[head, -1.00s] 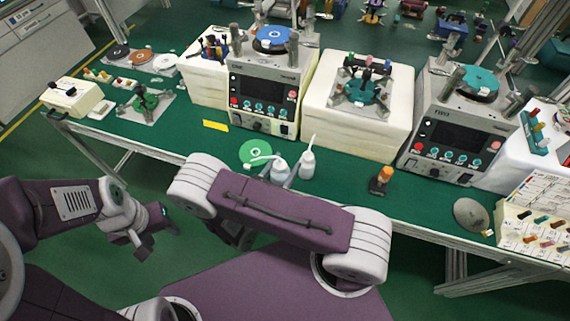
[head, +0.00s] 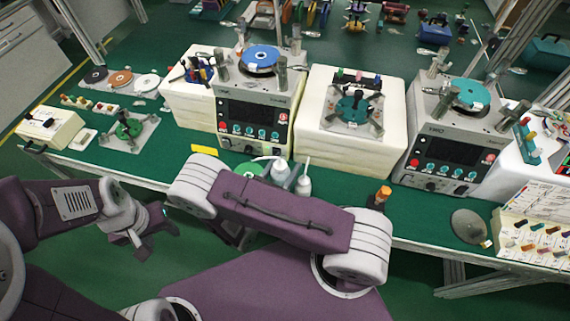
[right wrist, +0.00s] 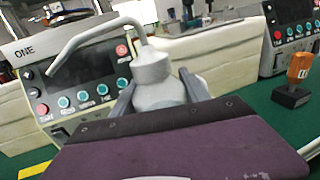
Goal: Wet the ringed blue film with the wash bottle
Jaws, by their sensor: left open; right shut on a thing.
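A blue disc (head: 250,56) with a pale centre lies on top of the left machine, which is marked ONE in the right wrist view (right wrist: 80,75). I cannot make out a separate ring around it. The wash bottle (head: 281,172), whitish with a bent spout, is upright above the front of the bench. My right gripper (right wrist: 158,95) is shut on it in the right wrist view, with the spout reaching left. My left gripper (head: 138,240) is open and empty, in front of the bench at lower left.
The right machine (head: 447,140) carries a teal disc (head: 468,93). A white block (head: 350,140) stands between the machines. An orange-topped item (head: 382,194) and a grey disc (head: 469,226) are at the front edge.

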